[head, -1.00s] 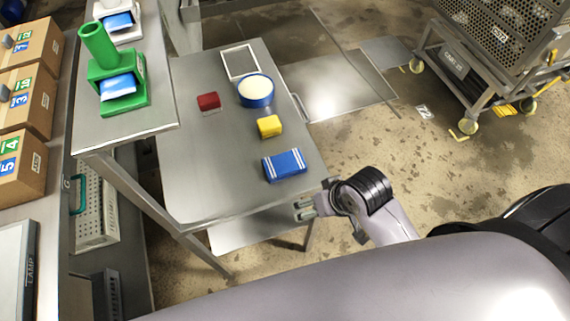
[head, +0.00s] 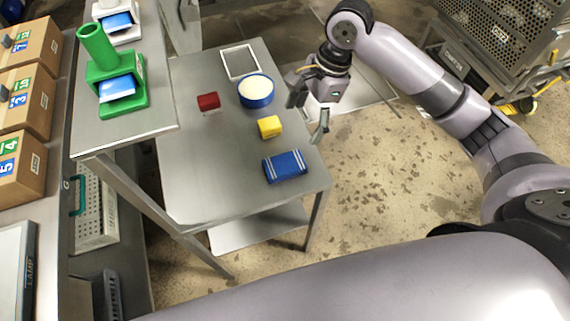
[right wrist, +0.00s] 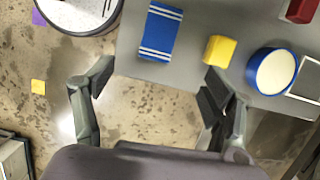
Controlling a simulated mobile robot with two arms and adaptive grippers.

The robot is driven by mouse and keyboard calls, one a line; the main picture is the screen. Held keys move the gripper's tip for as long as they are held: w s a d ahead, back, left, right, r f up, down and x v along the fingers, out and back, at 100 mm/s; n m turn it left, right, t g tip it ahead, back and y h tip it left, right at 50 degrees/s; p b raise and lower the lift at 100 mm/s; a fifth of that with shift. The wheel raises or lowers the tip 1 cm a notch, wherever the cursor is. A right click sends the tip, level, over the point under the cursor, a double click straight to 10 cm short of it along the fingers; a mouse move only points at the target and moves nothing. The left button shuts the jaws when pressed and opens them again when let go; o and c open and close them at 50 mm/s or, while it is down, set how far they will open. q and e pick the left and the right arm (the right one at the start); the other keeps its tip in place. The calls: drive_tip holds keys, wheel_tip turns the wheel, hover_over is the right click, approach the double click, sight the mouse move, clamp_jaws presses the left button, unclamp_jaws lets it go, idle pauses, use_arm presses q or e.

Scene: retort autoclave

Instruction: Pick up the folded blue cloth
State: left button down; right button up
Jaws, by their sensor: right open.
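The folded blue cloth (head: 285,166) with white stripes lies flat on the grey metal table (head: 205,175), close to its right edge. It also shows in the right wrist view (right wrist: 160,32), beyond the fingers. My right gripper (head: 306,117) is open and empty, raised over the table's right edge. In the head view it is above and a little right of the cloth, apart from it. Its two spread fingers also show in the right wrist view (right wrist: 152,88), with bare floor between them. My left gripper is not in view.
A yellow block (head: 269,127), a blue-rimmed round tub (head: 256,91), a red block (head: 208,102) and a white frame (head: 240,62) share the table. A higher bench with a green stand (head: 118,85) is at the left. The table's front left is clear.

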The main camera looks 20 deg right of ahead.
drive_tip(key=p, duration=0.1)
hover_over(286, 163)
drive_tip(key=d, duration=0.2)
drive_tip(key=d+x, duration=0.1)
drive_tip(key=x, duration=0.6)
drive_tip(key=d+x, duration=0.1)
drive_tip(key=x, duration=0.2)
drive_tip(key=shift+w+d+f, duration=0.1)
drive_tip(key=shift+d+f, duration=0.1)
drive_tip(key=shift+f, duration=0.55)
drive_tip(key=shift+a+f, duration=0.2)
drive_tip(key=shift+f, duration=0.35)
drive_tip(key=p+x, duration=0.1)
drive_tip(key=x, duration=0.3)
drive_tip(key=shift+f, duration=0.1)
drive_tip(key=shift+c, duration=0.4)
drive_tip(key=c, duration=1.1)
